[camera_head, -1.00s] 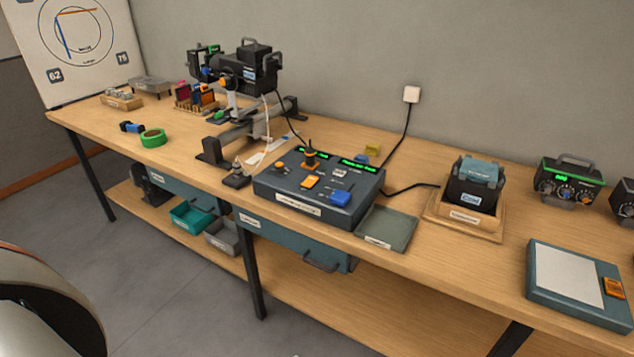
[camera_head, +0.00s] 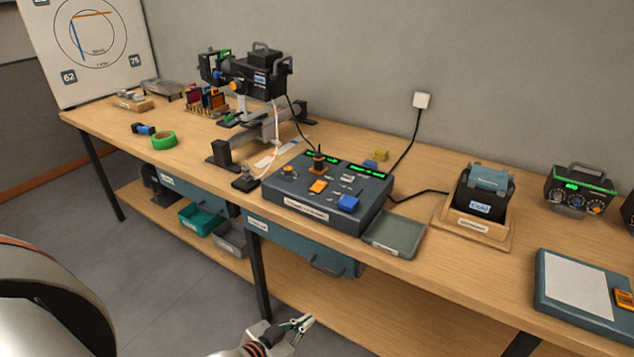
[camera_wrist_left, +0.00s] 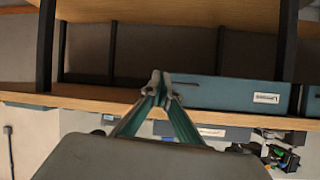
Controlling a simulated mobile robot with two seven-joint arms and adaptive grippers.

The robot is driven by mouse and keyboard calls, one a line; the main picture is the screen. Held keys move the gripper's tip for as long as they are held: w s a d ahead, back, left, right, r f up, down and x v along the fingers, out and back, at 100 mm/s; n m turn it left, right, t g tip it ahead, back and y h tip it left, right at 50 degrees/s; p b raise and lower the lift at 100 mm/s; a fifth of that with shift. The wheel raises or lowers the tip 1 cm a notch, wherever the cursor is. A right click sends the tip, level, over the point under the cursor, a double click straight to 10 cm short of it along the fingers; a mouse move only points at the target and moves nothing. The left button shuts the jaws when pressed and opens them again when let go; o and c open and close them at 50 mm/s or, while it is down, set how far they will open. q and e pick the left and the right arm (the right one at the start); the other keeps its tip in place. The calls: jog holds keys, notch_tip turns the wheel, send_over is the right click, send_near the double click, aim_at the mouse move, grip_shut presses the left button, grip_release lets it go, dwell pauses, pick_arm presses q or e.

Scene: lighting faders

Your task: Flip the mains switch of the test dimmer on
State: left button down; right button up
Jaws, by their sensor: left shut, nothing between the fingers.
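The dark blue-grey control box (camera_head: 318,217), apparently the test dimmer, sits on the bench near its front edge. It has green displays, a black knob on an orange base (camera_head: 319,161), an orange switch-like part (camera_head: 318,186) and a blue block (camera_head: 348,203) on top. I cannot tell which part is the mains switch or its position. My left gripper (camera_head: 303,322) is shut and empty, low in front of the bench and well apart from the box. In the left wrist view, its fingertips (camera_wrist_left: 157,78) meet before a drawer front. My right gripper is not in view.
The wooden bench (camera_head: 415,268) has a drawer (camera_head: 290,244) under its front edge and a lower shelf. A grey-green tray (camera_head: 395,233) lies right of the box. A lamp rig (camera_head: 255,75) stands behind left. A cable runs to a wall socket (camera_head: 422,100).

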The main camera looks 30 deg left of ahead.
pick_arm(q)
jog(key=w+a+r+n+t, duration=0.1)
jog(key=w+a+r, duration=0.3)
jog(key=w+r, duration=0.2)
jog(key=w+a+r+t, duration=0.1)
jog(key=w+a+r, duration=0.3)
jog(key=r, duration=0.7)
jog(key=w+a+r+n+t+y+p, duration=0.1)
jog(key=w+a+r, duration=0.3)
jog(key=w+r, duration=0.4)
jog(key=shift+w+a+r+n+t, duration=0.3)
jog(key=shift+w+a+r+t, duration=0.05)
jog(key=shift+r+t, duration=0.25)
jog(key=shift+w, duration=0.15)
send_over(317, 187)
jog(key=s, duration=0.1)
jog(key=shift+f, duration=0.6)
jog(key=shift+w+f, duration=0.15)
jog(key=shift+f, duration=0.5)
jog(key=shift+w+f, duration=0.15)
jog(key=shift+f, duration=1.35)
jog(key=shift+w, duration=0.15)
